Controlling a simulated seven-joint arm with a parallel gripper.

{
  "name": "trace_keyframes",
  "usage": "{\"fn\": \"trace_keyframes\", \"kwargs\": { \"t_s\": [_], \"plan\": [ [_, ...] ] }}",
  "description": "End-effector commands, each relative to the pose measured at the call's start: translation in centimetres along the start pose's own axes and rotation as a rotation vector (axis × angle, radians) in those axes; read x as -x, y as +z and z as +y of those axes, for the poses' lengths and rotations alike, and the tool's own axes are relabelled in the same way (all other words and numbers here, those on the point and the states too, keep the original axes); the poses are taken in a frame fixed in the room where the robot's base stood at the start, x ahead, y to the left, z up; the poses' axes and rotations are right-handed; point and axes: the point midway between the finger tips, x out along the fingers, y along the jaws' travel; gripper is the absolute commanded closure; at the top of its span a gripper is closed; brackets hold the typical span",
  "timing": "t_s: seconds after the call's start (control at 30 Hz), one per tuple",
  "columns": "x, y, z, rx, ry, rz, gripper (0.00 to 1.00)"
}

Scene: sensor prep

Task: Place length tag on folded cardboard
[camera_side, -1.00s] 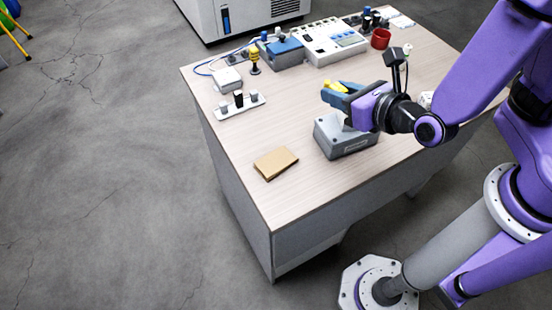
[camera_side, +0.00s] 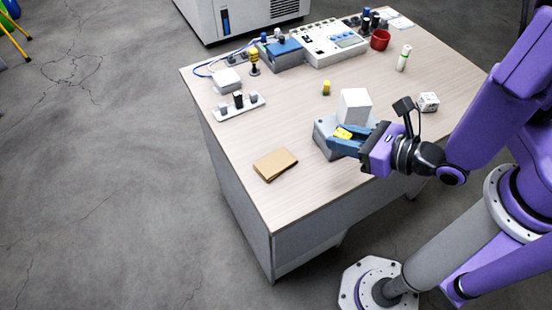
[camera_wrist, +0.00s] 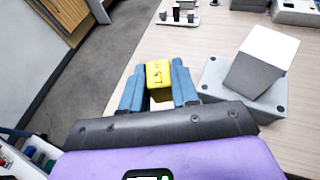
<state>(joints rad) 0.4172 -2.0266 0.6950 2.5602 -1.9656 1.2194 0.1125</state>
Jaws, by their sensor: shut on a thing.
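The length tag (camera_wrist: 158,76) is a small yellow block with dark markings that look like "1.5 m". In the side view my gripper (camera_side: 345,140) holds the tag above the table, in front of the grey box. The folded cardboard (camera_side: 275,164) is a flat tan piece near the table's left front edge, to the left of my gripper. I cannot make it out in the wrist view.
A grey box (camera_side: 328,128) with a white cube (camera_side: 355,105) on it stands beside my gripper. A small yellow piece (camera_side: 326,88), a marked white cube (camera_side: 428,102) and a white-green cylinder (camera_side: 404,58) stand farther back. The table around the cardboard is clear.

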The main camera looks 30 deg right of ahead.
Motion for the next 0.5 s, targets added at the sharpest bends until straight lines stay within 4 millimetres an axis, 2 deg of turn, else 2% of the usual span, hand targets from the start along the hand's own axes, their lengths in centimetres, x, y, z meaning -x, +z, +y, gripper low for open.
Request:
{"fn": "trace_keyframes", "kwargs": {
  "t_s": [0.5],
  "plan": [
    [-4.1,-0.2,1.0,0.002,-0.002,-0.001,1.0]
  ]
}}
